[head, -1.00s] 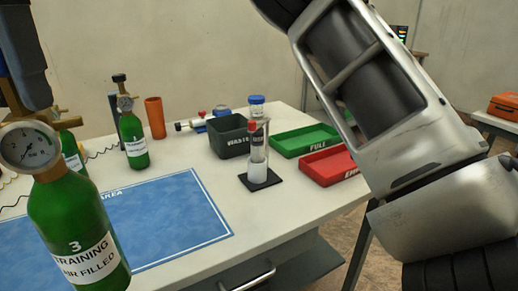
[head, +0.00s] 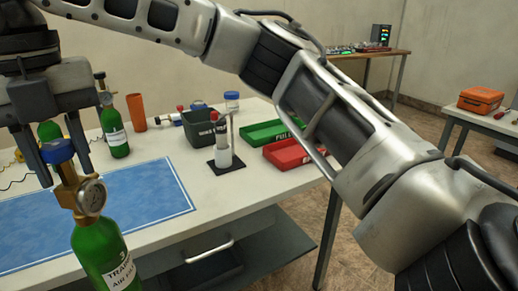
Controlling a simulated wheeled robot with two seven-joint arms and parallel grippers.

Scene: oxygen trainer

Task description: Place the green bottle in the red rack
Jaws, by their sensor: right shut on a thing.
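The green bottle (head: 98,245) marked 3, with a white label, brass valve and round gauge, is large in the near left of the head view. Its lower end is cut off by the frame. My right gripper (head: 57,152) points down over it, shut on its blue-topped valve; the bottle hangs in front of the table. The red rack (head: 284,158), a shallow tray with white lettering, lies at the table's right end, right of the bottle. My right forearm covers part of it. My left gripper is not in view.
A green tray (head: 262,134) lies behind the red rack. A clear cylinder on a black base (head: 226,167) and a dark bin (head: 195,133) stand left of them. Another green bottle (head: 116,145) and an orange tube (head: 137,112) stand farther left. The blue mat (head: 140,200) is bare.

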